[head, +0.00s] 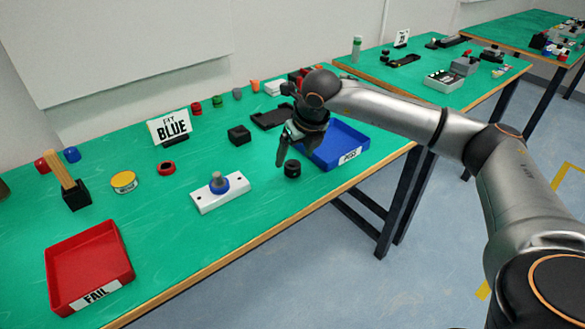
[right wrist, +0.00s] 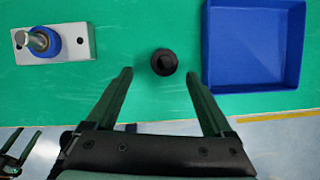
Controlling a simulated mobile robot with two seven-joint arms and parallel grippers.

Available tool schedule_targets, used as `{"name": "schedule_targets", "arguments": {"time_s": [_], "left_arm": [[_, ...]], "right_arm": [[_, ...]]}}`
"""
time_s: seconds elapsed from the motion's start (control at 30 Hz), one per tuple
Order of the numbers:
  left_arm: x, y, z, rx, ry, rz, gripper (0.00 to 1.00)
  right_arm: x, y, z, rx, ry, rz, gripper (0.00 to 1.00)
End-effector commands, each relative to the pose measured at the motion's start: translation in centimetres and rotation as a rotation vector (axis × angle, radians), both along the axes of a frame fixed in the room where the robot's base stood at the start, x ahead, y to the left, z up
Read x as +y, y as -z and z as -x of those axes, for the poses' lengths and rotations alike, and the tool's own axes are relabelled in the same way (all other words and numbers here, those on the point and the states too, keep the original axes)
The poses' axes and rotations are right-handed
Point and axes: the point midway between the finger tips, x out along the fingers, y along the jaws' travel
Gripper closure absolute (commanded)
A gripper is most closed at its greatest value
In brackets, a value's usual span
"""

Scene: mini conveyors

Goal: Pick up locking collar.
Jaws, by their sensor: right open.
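A small black round piece (head: 292,168), which looks like the locking collar, stands on the green table near its front edge. It also shows in the right wrist view (right wrist: 164,62), with a darker round top. My right gripper (head: 288,156) is open and empty just above and behind it. In the right wrist view my right gripper (right wrist: 159,74) has its two fingers apart, with the black piece between and slightly beyond the tips, seemingly untouched. My left gripper (right wrist: 28,133) shows small at the lower left of the right wrist view, its fingers apart and empty.
A blue tray (right wrist: 254,88) stands right of the piece. A white block (head: 205,204) with a metal post and blue ring (head: 218,184) stands left. A red ring (head: 166,168), a FIT BLUE sign (head: 170,128) and a red FAIL tray (head: 58,254) are farther left.

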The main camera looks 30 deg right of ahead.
Motion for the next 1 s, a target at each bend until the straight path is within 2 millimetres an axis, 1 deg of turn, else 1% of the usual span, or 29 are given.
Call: {"name": "schedule_targets", "arguments": {"time_s": [0.2, 0.3, 0.4, 0.63, 1.0], "left_arm": [[0.1, -0.4, 0.0, -0.003, 0.0, -0.001, 0.2], [0.1, -0.2, 0.1, -0.002, -0.002, -0.002, 0.2], [0.2, -0.1, 0.1, 0.002, -0.003, -0.003, 0.2], [0.3, 0.0, 0.2, 0.002, -0.003, -0.004, 0.2], [0.3, 0.0, 0.2, 0.002, -0.004, -0.005, 0.2]], "right_arm": [[-0.8, 2.8, -1.1, 0.004, 0.002, 0.0, 0.14], [-0.8, 4.0, -1.6, 0.003, 0.0, -0.001, 0.14], [-0.8, 4.6, -1.9, 0.001, 0.0, 0.0, 0.14], [-0.8, 4.7, -1.9, 0.0, 0.0, -0.001, 0.14], [-0.8, 4.6, -1.9, 0.001, 0.001, -0.001, 0.56]]}}
